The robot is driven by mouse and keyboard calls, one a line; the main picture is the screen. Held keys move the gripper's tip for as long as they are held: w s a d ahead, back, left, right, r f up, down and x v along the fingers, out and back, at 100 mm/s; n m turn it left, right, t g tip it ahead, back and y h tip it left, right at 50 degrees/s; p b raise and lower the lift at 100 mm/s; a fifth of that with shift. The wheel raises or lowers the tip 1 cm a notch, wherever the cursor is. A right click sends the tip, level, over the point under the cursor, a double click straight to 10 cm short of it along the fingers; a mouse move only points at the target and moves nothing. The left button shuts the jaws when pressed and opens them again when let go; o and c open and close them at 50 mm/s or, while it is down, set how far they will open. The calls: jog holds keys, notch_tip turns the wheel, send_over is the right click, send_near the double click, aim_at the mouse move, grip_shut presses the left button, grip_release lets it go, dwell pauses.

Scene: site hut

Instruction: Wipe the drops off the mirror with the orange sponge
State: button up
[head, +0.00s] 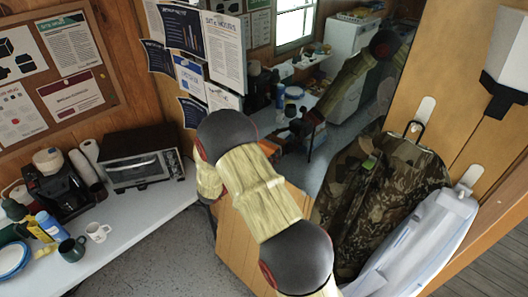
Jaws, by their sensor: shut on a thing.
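The mirror (322,160) is on the wooden wall in the middle of the head view and reflects the hut, with part of my arm in it. My arm crosses in front of the mirror's lower left side, and its far end bends down behind its own links. My gripper and the orange sponge cannot be made out directly; the arm hides that area. The dark end of the reflected arm is too small to read. I cannot make out any drops on the glass at this size.
A camouflage jacket (385,195) and a pale garment (425,235) hang right of the mirror. A dispenser (508,65) is at upper right. Left, a table (135,220) holds a toaster oven (143,160), coffee maker (60,190) and mugs (97,232). Papers (222,50) hang left of the mirror.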

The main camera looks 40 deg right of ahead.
jog(key=s, duration=0.3)
jog(key=shift+s+d, duration=0.15)
jog(key=shift+d, duration=0.15)
jog(key=shift+r, duration=0.1)
jog(key=shift+w+a+r, duration=0.1)
jog(key=shift+w+a, duration=0.05)
jog(key=shift+w, duration=0.85)
jog(key=shift+w+a+r, duration=0.1)
jog(key=shift+w, duration=0.9)
jog(key=shift+a+f, duration=0.1)
jog(key=shift+s+a+f, duration=0.1)
jog(key=shift+s+a, duration=0.1)
jog(key=shift+a, duration=1.2)
jog(key=shift+s+a+f, duration=0.1)
jog(key=shift+s+a, duration=0.1)
jog(key=shift+a, duration=1.15)
jog(key=shift+a, duration=0.1)
